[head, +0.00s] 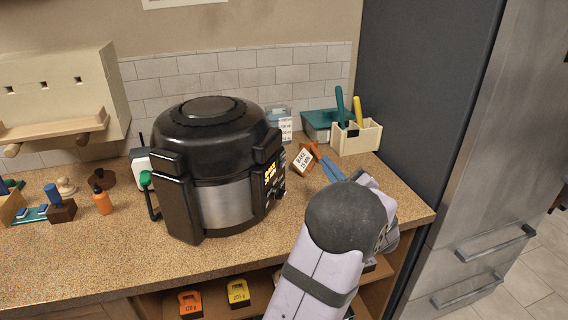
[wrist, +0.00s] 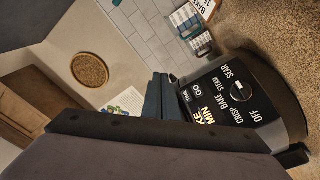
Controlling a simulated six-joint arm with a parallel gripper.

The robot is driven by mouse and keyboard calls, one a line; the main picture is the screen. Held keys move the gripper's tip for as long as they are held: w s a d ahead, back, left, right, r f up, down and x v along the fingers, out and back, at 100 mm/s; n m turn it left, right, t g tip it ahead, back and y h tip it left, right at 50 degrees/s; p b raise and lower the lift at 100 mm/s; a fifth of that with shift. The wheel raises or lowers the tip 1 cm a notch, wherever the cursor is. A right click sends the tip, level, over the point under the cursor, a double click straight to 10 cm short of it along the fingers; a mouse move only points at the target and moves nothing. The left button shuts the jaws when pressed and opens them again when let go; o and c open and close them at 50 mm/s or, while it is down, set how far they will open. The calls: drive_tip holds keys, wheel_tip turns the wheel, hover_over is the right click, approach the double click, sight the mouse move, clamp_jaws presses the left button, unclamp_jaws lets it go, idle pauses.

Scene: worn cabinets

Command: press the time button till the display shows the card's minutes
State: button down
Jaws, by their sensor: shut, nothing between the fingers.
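The black multi-cooker (head: 220,205) stands on the counter, its control panel facing right. In the wrist view the panel (wrist: 222,118) shows a dial (wrist: 240,91) ringed by mode words, with small TIME (wrist: 187,98) and GO (wrist: 197,90) buttons. The lit yellow display (wrist: 205,116) shows parts of BAKE and MIN; its number is hidden there and too small to read in the head view (head: 270,173). The card (head: 303,160) seems to read BAKE 15 MIN. My gripper (head: 318,155) is shut and empty, right of the cooker; its teal fingers (wrist: 160,96) appear close to TIME; contact is unclear.
A cream caddy (head: 357,138) with teal and yellow handles stands at the back right. A blue-lidded box (head: 320,123) is beside it. An orange bottle (head: 102,201) and small items lie at the left. Weights (head: 238,293) sit on the shelf below. The left counter front is clear.

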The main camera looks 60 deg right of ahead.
drive_tip(key=shift+s+a+f+n, duration=0.25)
drive_tip(key=shift+a+f+n, duration=0.05)
drive_tip(key=shift+f+n, duration=0.1)
drive_tip(key=shift+w, duration=0.1)
drive_tip(key=w, duration=0.8)
drive_tip(key=shift+w+a, duration=0.35)
drive_tip(key=shift+w+a+b, duration=0.1)
drive_tip(key=shift+w+b, duration=0.55)
drive_tip(key=shift+w, duration=0.15)
idle(2.9)
drive_tip(key=shift+s, duration=0.1)
idle(0.3)
drive_tip(key=shift+s, duration=0.7)
drive_tip(key=shift+s, duration=0.1)
drive_tip(key=shift+s+d, duration=0.15)
drive_tip(key=shift+s, duration=1.1)
drive_tip(key=shift+s+d, duration=0.15)
drive_tip(key=shift+s, duration=1.05)
